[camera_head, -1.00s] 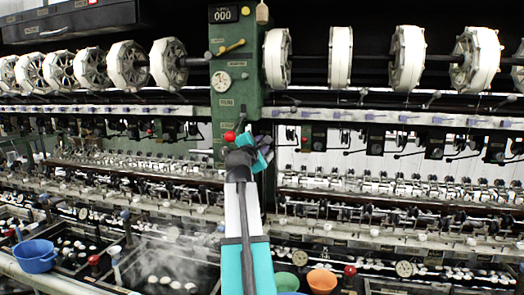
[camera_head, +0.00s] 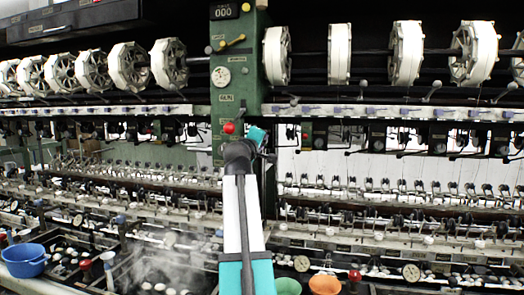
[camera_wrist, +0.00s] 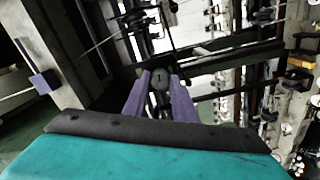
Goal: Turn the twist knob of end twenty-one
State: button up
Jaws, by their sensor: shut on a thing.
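My gripper (camera_wrist: 160,88) shows in the wrist view, with two purple fingers close on either side of a small dark grey rounded knob (camera_wrist: 159,74). The fingers are shut on this knob, at its sides. In the head view my wrist is in front of the machine's green post, and its teal end hides most of the fingers and the knob. No end number is readable, so I cannot tell from the pictures that this is end twenty-one.
White reels (camera_head: 407,53) line the top. Steaming basins run along the front, with a blue bowl (camera_head: 22,260), a green bowl (camera_head: 287,286) and an orange bowl (camera_head: 325,284).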

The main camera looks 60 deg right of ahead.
jog(key=shift+f+m+b, duration=0.2)
jog(key=shift+m+b, duration=5.65)
jog(key=shift+m, duration=2.45)
jog(key=o, duration=0.8)
jog(key=shift+w+r, duration=0.1)
jog(key=shift+c, duration=0.2)
jog(key=shift+a, duration=0.1)
jog(key=v, duration=1.3)
jog(key=shift+a, duration=0.3)
